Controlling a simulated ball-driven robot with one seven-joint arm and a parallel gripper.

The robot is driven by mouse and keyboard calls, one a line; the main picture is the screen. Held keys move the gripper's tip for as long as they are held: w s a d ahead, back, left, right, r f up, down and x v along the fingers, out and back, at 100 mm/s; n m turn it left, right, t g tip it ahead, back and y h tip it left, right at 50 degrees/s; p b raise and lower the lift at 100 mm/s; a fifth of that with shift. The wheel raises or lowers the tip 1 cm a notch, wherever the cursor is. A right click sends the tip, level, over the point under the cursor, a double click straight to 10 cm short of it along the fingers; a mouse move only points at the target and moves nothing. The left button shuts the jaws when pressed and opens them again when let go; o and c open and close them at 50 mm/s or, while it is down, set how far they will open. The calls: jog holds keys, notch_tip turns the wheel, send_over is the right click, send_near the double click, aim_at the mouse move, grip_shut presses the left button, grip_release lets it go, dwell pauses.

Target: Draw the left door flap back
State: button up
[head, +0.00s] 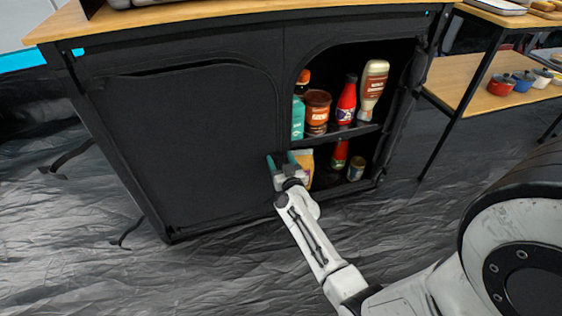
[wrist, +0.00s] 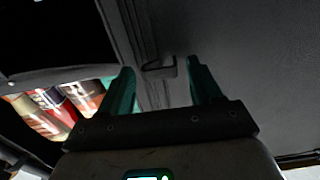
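The left door flap (head: 190,150) is a black fabric panel covering the left half of the black cabinet. It hangs closed, with a loose dark fold along its top edge. It also shows as a dark grey surface in the wrist view (wrist: 250,60). My gripper (head: 281,160) is at the flap's right edge, by the post between the two halves. In the wrist view my gripper (wrist: 163,78) has its two teal fingers apart. A small dark pull tab (wrist: 160,66) shows between and beyond the fingertips; I cannot tell whether they touch it.
The cabinet's right opening is uncovered, with a ketchup bottle (head: 346,100), a sauce bottle (head: 373,88) and other jars on its shelf (head: 340,131). A wooden table (head: 470,92) with small coloured pots stands at right. The crinkled dark floor in front is clear.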

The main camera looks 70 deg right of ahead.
aim_at(174, 176)
grip_shut()
dwell(0.4)
jog(key=w+a+p, duration=0.2)
jog(key=w+a, duration=0.1)
jog(key=w+a+p, duration=0.1)
jog(key=w+a, duration=0.1)
jog(key=w, duration=0.1)
jog(key=w+a+p, duration=0.2)
jog(key=w+a, duration=0.1)
jog(key=w, duration=0.1)
jog(key=shift+a+r+p, duration=0.25)
jog(key=shift+a+p, duration=0.05)
jog(key=shift+a, duration=0.05)
jog(key=w+a+b, duration=0.1)
jog(key=w+a, duration=0.3)
jog(key=w, duration=0.1)
jog(key=w+a+b, duration=0.1)
jog(key=w+a, duration=0.3)
jog(key=w, duration=0.1)
jog(key=w+a+b, duration=0.1)
jog(key=w+a, duration=0.4)
jog(key=shift+w+a+f+b, duration=0.1)
jog(key=shift+w+f+b, duration=0.1)
jog(key=shift+f+b, duration=0.15)
jog(key=shift+w+a, duration=0.4)
jog(key=shift+w, duration=0.05)
grip_release()
jog(key=shift+d+r, duration=0.1)
